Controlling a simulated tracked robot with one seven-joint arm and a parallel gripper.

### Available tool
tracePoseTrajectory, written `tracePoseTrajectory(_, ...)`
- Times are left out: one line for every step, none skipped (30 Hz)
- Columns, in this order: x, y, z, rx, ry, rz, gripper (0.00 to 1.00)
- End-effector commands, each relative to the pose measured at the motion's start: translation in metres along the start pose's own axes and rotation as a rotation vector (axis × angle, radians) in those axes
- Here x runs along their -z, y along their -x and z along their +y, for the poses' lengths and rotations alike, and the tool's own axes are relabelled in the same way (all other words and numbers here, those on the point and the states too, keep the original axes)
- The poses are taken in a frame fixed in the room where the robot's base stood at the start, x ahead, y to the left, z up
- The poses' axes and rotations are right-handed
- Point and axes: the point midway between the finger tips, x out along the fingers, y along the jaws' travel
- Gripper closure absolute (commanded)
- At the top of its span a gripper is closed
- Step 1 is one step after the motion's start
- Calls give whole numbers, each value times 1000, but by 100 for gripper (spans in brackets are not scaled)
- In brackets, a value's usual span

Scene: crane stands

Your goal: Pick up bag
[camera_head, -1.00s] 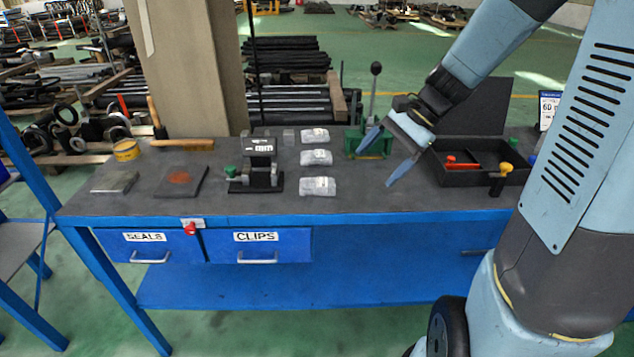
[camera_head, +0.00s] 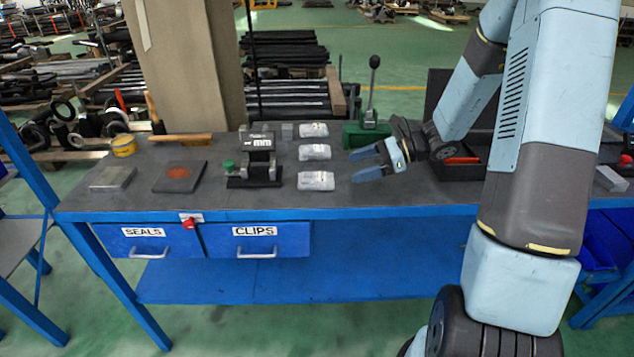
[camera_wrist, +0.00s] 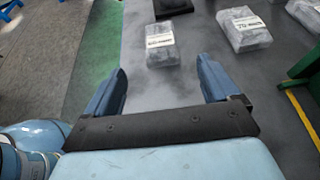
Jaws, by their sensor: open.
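Three small clear bags with white labels lie in a column on the dark bench top: a near bag (camera_head: 316,181), a middle bag (camera_head: 314,152) and a far bag (camera_head: 313,130). My gripper (camera_head: 367,164) is open and empty, to the right of the bags and pointing left toward them. In the wrist view the near bag (camera_wrist: 161,45) lies ahead of and between my two fingers (camera_wrist: 163,90), apart from them. The middle bag (camera_wrist: 243,28) is ahead and to the right. Part of another bag (camera_wrist: 305,12) shows at the right edge.
A black device (camera_head: 254,165) stands left of the bags. A green lever press (camera_head: 367,130) stands behind my gripper. A black tray (camera_head: 462,172) is partly hidden by my arm. A hammer (camera_head: 180,137) and flat plates lie on the left. The front strip of the bench is clear.

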Motion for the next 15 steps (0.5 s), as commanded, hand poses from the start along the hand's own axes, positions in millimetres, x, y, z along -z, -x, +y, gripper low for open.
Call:
tracePoseTrajectory(0,-10,1,-6,0,-1,12)
tracePoseTrajectory(0,-16,1,-4,0,0,12)
tracePoseTrajectory(0,-22,1,-4,1,0,12)
tracePoseTrajectory(0,-28,1,-5,1,0,12)
tracePoseTrajectory(0,-33,1,-5,0,0,12)
tracePoseTrajectory(0,-40,2,-5,0,1,12)
tracePoseTrajectory(0,-44,2,-6,0,0,12)
tracePoseTrajectory(0,-48,1,-5,0,0,12)
tracePoseTrajectory(0,-53,1,-4,1,0,12)
tracePoseTrajectory(0,-56,1,-4,2,1,12)
tracePoseTrajectory(0,-58,1,-4,2,2,12)
tracePoseTrajectory(0,-61,1,-3,2,1,12)
tracePoseTrajectory(0,-63,1,-3,2,1,12)
tracePoseTrajectory(0,-64,1,-2,2,1,12)
tracePoseTrajectory(0,-65,1,-2,2,1,12)
